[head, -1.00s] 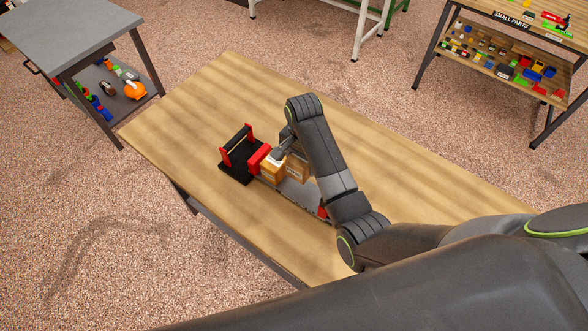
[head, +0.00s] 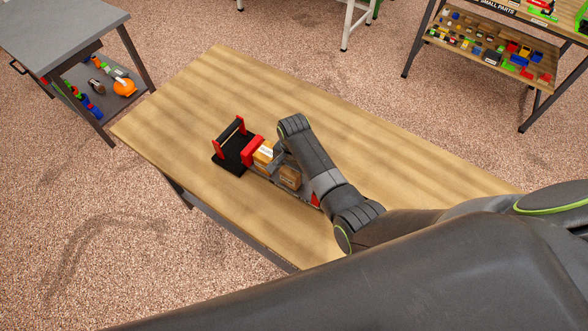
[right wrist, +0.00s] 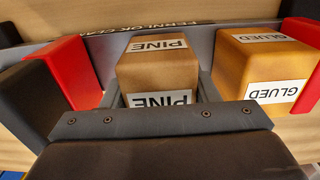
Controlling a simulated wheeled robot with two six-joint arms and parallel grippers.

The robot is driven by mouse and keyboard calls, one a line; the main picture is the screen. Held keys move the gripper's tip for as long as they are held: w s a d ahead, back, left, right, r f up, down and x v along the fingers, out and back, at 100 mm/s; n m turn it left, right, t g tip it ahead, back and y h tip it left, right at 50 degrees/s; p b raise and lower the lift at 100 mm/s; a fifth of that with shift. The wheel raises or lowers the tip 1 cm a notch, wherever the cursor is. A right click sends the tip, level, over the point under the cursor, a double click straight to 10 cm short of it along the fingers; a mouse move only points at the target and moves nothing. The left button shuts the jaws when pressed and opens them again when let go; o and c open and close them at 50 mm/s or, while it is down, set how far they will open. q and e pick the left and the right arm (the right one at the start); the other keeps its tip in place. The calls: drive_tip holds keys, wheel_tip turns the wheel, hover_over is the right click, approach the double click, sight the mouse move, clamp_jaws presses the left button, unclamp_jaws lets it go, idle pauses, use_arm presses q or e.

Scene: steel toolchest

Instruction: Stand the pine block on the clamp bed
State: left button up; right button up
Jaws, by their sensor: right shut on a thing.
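The pine block (right wrist: 158,72), brown with white PINE labels, is between the fingers of my right gripper (right wrist: 162,88), which is shut on it. In the head view the pine block (head: 290,177) is at the grey clamp bed (head: 272,175), low and apparently upright. Whether it touches the bed is hard to tell. A yellower block labelled GLUED (right wrist: 265,65) is beside it, apart, and shows in the head view (head: 263,157) against the red jaw (head: 252,150). My right gripper (head: 283,163) partly shows in the head view. My left gripper is not in view.
The clamp's black frame (head: 234,147) stands at the left end of the bed, and another red part (head: 315,200) is at its right end. The wooden table (head: 220,80) is otherwise clear. A grey bench (head: 60,30) and a small-parts rack (head: 490,45) stand beyond.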

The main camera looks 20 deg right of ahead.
drive_tip(key=o, duration=1.1)
drive_tip(key=shift+f, duration=0.15)
wheel_tip(320, 180, up, 12)
drive_tip(key=shift+r+b, duration=0.2)
drive_tip(key=shift+b, duration=0.2)
drive_tip(key=shift+f, duration=0.1)
